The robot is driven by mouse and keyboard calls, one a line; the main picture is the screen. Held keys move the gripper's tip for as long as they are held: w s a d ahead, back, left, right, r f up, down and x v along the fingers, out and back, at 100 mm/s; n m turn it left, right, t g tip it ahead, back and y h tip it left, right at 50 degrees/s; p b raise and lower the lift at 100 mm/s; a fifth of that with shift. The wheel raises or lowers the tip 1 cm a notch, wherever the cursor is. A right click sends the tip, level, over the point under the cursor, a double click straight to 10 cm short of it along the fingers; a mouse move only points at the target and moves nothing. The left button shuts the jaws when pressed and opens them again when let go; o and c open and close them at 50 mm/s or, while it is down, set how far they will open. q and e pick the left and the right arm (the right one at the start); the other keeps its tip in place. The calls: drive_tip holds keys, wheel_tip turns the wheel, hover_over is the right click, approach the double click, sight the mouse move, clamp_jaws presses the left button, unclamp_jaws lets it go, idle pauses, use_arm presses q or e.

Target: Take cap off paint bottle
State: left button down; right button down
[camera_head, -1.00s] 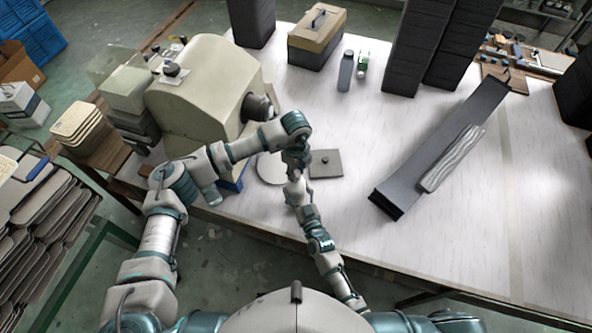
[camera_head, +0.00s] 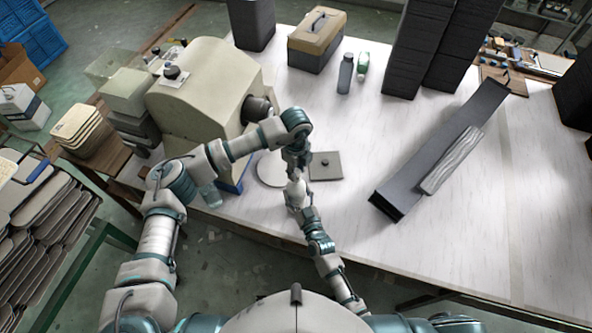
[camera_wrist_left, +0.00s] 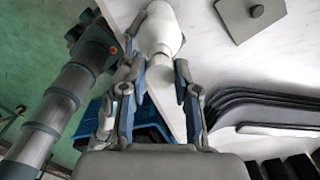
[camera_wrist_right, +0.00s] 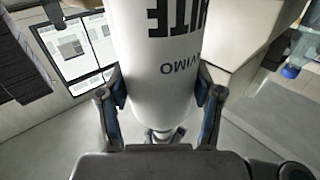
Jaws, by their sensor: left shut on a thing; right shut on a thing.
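The paint bottle, a white cylinder with black lettering, fills the middle of the right wrist view (camera_wrist_right: 160,60). My right gripper (camera_wrist_right: 160,100) is shut on its body, one finger on each side. In the left wrist view the bottle (camera_wrist_left: 160,30) has its narrower cap end (camera_wrist_left: 158,68) toward my left gripper (camera_wrist_left: 160,85), whose fingers are shut on the cap. In the head view my left gripper (camera_head: 296,168) is above the small white bottle (camera_head: 296,192), and my right gripper (camera_head: 305,212) is just below it. The fingers' contact is too small to see there.
A beige machine (camera_head: 200,95) stands left of the grippers. A white disc (camera_head: 271,169) and a grey square plate (camera_head: 325,166) lie close behind them. A long dark panel stack (camera_head: 400,185) is to the right. The table's front middle is clear.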

sight(296, 172)
use_arm(q)
drive_tip(key=shift+r, duration=0.15)
use_arm(e)
drive_tip(key=shift+f, duration=0.1)
use_arm(q)
drive_tip(key=shift+r, duration=1.9)
use_arm(e)
drive_tip(key=shift+c, duration=0.6)
unclamp_jaws()
drive_tip(key=v, duration=1.2)
